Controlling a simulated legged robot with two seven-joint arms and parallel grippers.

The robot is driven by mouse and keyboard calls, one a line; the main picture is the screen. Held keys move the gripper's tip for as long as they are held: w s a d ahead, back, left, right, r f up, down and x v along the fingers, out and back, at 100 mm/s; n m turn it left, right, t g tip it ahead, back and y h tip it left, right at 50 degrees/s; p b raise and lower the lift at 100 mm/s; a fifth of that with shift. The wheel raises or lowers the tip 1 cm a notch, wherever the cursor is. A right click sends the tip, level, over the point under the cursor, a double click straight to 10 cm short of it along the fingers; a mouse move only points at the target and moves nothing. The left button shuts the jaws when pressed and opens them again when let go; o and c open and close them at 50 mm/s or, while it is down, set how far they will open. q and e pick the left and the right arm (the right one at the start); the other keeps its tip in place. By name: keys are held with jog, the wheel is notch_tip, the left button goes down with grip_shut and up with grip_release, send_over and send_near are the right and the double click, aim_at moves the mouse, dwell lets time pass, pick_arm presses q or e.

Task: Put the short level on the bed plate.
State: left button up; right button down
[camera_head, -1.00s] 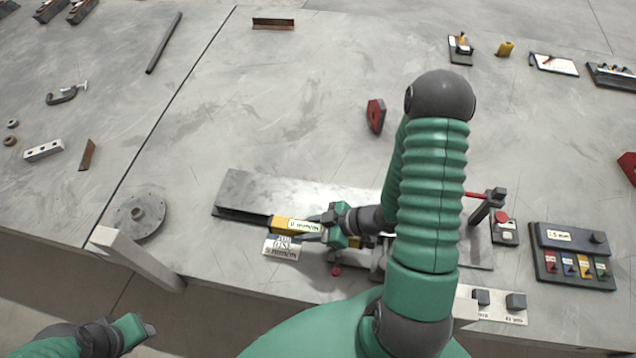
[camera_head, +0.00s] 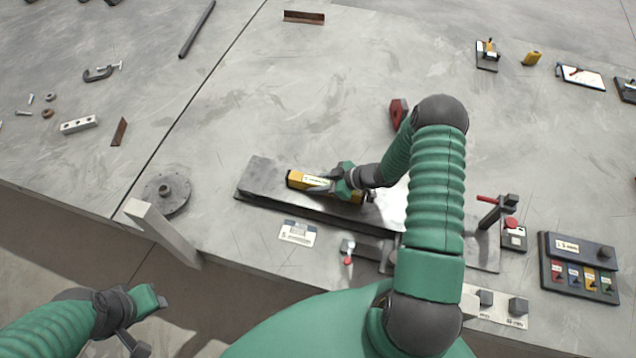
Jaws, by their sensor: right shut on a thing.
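The short level is a yellow bar (camera_head: 296,178) with a pale label. My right gripper (camera_head: 325,186) is shut on it near its middle. The level lies lengthwise over the left part of the bed plate (camera_head: 258,178), a long grey metal plate on the table. I cannot tell whether its underside touches the plate. My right arm hides part of the plate's right side. My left gripper (camera_head: 158,302) is at the lower left, off the table's front edge and away from the level; its jaw opening is unclear.
A label card (camera_head: 298,232) lies in front of the plate. A clamp with a red tip (camera_head: 348,252) is at its front edge. A round flange (camera_head: 166,193) and a pale post (camera_head: 160,232) stand left. A shim case (camera_head: 580,268) is right. The table behind the plate is mostly clear.

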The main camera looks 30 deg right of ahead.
jog(key=shift+a+f, duration=0.1)
jog(key=c, duration=1.1)
grip_release()
jog(key=shift+o, duration=0.3)
jog(key=shift+d, duration=0.4)
jog(key=shift+a, duration=0.3)
